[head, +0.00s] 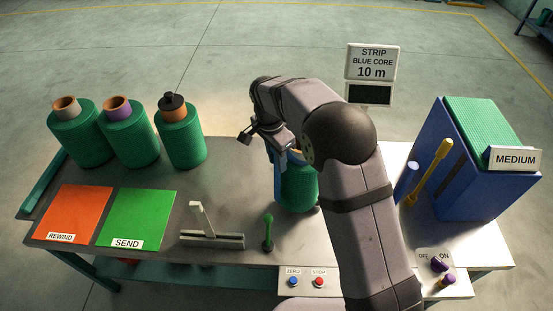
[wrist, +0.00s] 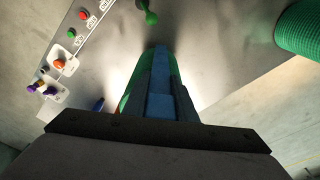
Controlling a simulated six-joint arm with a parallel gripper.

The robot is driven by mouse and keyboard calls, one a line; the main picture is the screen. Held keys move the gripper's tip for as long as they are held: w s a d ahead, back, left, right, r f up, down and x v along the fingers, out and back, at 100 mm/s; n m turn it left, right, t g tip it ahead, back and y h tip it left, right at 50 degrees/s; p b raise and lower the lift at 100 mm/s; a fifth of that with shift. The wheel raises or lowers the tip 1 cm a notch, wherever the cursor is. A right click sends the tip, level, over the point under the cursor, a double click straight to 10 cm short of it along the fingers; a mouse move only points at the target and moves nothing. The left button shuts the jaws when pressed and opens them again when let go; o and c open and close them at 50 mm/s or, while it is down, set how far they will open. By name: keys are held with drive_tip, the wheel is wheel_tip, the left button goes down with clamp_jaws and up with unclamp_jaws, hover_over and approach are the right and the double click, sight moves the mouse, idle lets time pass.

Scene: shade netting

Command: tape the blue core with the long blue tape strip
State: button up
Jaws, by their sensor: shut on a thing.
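My gripper (head: 279,154) is shut on a long blue tape strip (head: 277,182), which hangs down along the left side of a green netting roll (head: 300,190). In the wrist view the blue strip (wrist: 160,98) runs away from between the jaws, with the green roll (wrist: 127,97) showing behind it. The roll stands upright on the grey table. Its core is mostly hidden by my gripper and arm, so its blue colour cannot be confirmed. Whether the strip touches the netting cannot be told.
Orange REWIND (head: 75,210) and green SEND (head: 140,212) mats lie in front. A sign (head: 371,62) reads STRIP BLUE CORE 10 m. A blue MEDIUM bin (head: 465,190) stands right.

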drive_tip(key=shift+w+d+p, duration=0.35)
drive_tip(key=shift+w+d, duration=0.35)
drive_tip(key=shift+d, duration=0.2)
idle(1.8)
drive_tip(key=o, duration=1.1)
drive_tip(key=shift+r, duration=0.15)
wheel_tip(320, 180, up, 7)
drive_tip(key=b, duration=0.2)
drive_tip(key=shift+s+a+b, duration=0.3)
drive_tip(key=shift+a+b, duration=0.05)
drive_tip(key=shift+b, duration=0.05)
drive_tip(key=shift+s+a, duration=0.1)
